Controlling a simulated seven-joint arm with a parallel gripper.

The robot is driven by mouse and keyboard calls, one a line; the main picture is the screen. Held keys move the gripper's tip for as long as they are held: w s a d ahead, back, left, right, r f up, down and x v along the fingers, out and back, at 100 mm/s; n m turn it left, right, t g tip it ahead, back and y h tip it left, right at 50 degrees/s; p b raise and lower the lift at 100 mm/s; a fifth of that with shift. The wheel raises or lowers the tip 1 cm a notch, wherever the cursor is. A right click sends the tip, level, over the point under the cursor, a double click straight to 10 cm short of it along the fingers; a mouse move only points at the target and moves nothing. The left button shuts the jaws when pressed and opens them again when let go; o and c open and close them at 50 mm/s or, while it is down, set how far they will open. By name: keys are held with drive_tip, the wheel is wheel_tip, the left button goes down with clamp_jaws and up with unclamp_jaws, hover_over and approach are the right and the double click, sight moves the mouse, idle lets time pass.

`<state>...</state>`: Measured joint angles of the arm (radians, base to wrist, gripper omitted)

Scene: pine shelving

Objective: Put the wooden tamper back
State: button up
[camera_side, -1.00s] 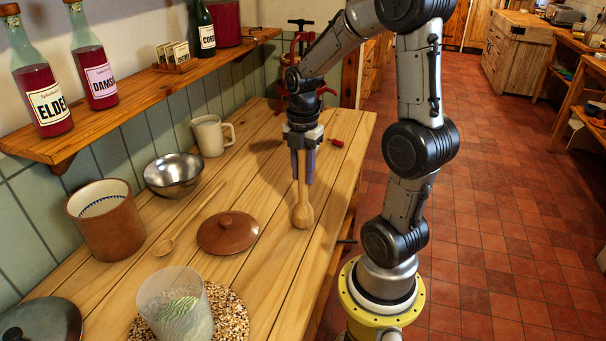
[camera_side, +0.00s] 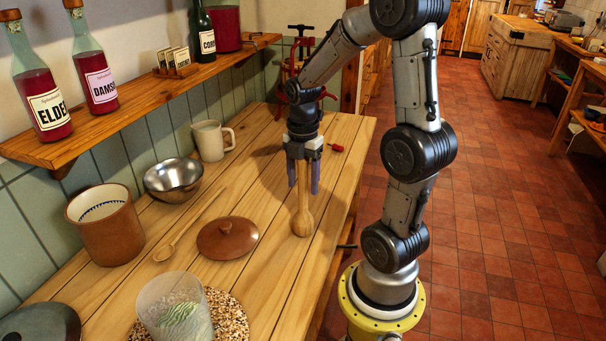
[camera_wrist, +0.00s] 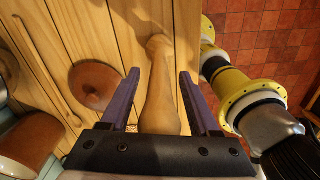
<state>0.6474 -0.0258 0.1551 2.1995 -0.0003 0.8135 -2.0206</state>
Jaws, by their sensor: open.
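The wooden tamper (camera_side: 302,217) stands about upright on the table, its wide rounded end down, near the right edge. Its narrower upper part is between the fingers of my gripper (camera_side: 303,185). My gripper is open, with a gap on each side of the tamper. In the wrist view, the tamper (camera_wrist: 160,85) runs between the two spread purple fingers (camera_wrist: 158,92).
A brown lid (camera_side: 227,239) lies left of the tamper, with a wooden spoon (camera_side: 190,225) beyond it. A clear jar with pale green contents (camera_side: 178,310) stands on a speckled mat (camera_side: 232,318). A crock (camera_side: 105,230), metal bowl (camera_side: 173,181) and mug (camera_side: 209,142) line the wall side.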

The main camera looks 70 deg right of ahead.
wheel_tip(320, 180, up, 12)
drive_tip(key=shift+r, duration=0.1)
drive_tip(key=shift+a+r, duration=0.15)
drive_tip(key=shift+a, duration=0.2)
drive_tip(key=s+a+f+m+t, duration=0.1)
drive_tip(key=s+a+m+t, duration=0.1)
drive_tip(key=a+m, duration=0.6)
drive_tip(key=s+a+m+t, duration=0.3)
drive_tip(key=a+m, duration=0.4)
drive_tip(key=a, duration=0.1)
drive_tip(key=shift+s+f+m+t, duration=0.3)
drive_tip(key=shift+s+f+m, duration=0.1)
